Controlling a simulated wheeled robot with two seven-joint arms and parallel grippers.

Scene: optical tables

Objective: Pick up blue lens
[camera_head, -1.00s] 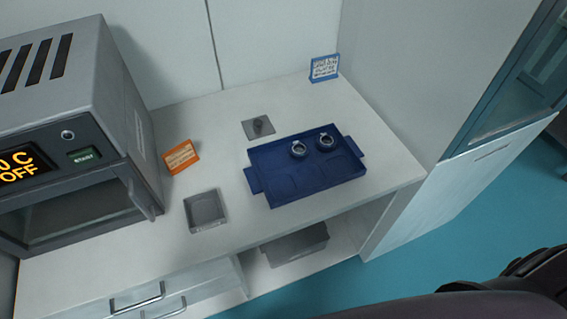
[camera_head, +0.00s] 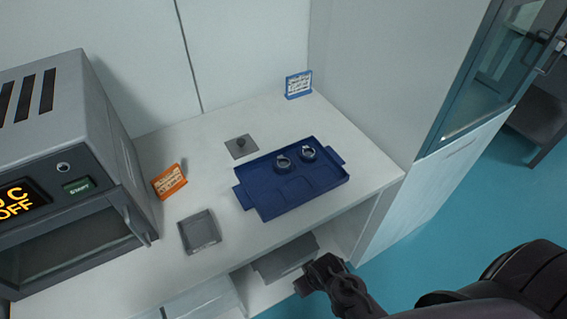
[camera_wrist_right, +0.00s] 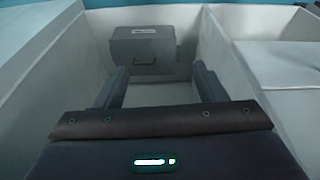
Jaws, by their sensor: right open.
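A dark blue tray (camera_head: 275,208) lies on the white counter. Two small round pieces with grey rims stand in its far part, a left one (camera_head: 283,163) and a right one (camera_head: 308,154). They look like mounted lenses; I cannot tell the colour of their glass. My right gripper (camera_head: 318,277) is in front of the counter, below its top edge and apart from the tray. The right wrist view shows its two fingers (camera_wrist_right: 160,75) spread, with nothing between them. My left gripper is not in view.
A grey oven (camera_head: 70,180) stands at the left, with an orange sign (camera_head: 169,181) beside it. A grey square dish (camera_head: 200,232) and a small grey plate with a knob (camera_head: 241,147) flank the tray. A grey box (camera_wrist_right: 143,50) sits in the open shelf below.

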